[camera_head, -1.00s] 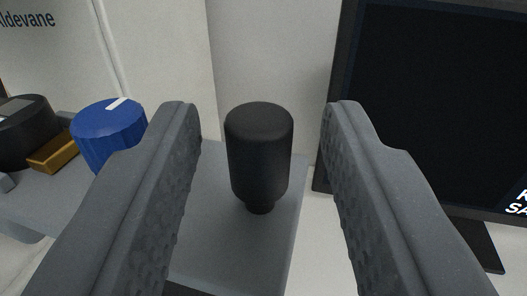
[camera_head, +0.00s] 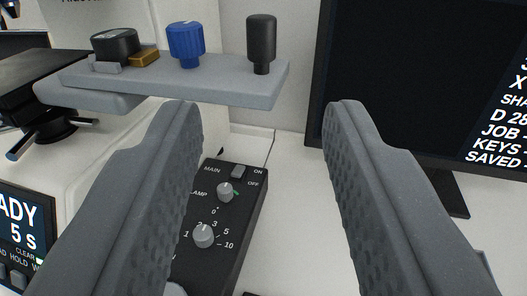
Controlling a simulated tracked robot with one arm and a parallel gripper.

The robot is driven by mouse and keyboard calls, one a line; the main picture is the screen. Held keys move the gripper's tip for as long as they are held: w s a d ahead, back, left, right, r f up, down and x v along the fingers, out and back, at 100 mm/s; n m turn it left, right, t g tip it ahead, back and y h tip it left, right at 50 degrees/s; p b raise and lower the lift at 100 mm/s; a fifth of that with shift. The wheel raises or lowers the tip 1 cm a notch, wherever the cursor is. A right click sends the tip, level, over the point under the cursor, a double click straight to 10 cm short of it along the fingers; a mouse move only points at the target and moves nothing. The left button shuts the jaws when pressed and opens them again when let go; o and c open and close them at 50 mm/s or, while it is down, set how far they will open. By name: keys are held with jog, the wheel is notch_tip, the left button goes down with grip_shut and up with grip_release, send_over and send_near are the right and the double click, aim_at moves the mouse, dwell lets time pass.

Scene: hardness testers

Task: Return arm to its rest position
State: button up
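My gripper (camera_head: 262,110) is open in the camera_head view, with its two grey fingers wide apart and nothing between them. A black cylindrical knob piece (camera_head: 261,40) stands upright on a grey shelf (camera_head: 200,86), beyond and above the fingertips. A blue knob (camera_head: 186,42) stands on the same shelf to its left. My fingers touch neither of them. The rest of my arm is not in view.
A black control box (camera_head: 241,205) with knobs and a switch lies below the shelf, partly behind my left finger. A dark monitor (camera_head: 420,70) stands at right. A readout panel (camera_head: 22,232) is at lower left. The white bench between box and monitor looks clear.

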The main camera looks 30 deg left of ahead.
dwell(0.3)
jog(key=s+d+r+m+t+h+b, duration=0.15)
jog(key=d+r+h, duration=0.3)
jog(key=r, duration=0.75)
jog(key=s+d+r+m+t+h+b, duration=0.15)
jog(key=d+r+h, duration=0.3)
jog(key=r, duration=0.65)
jog(key=s+a+r+m+g+b, duration=0.1)
jog(key=s+r, duration=0.5)
jog(key=s, duration=0.6)
jog(key=s+a+r+m+g+b, duration=0.1)
jog(key=s+r, duration=0.5)
jog(key=s, duration=0.7)
jog(key=shift+a+r+m+g+h+b, duration=0.35)
jog(key=shift+a+m+b, duration=0.55)
jog(key=shift+a, duration=0.35)
jog(key=shift+c, duration=0.2)
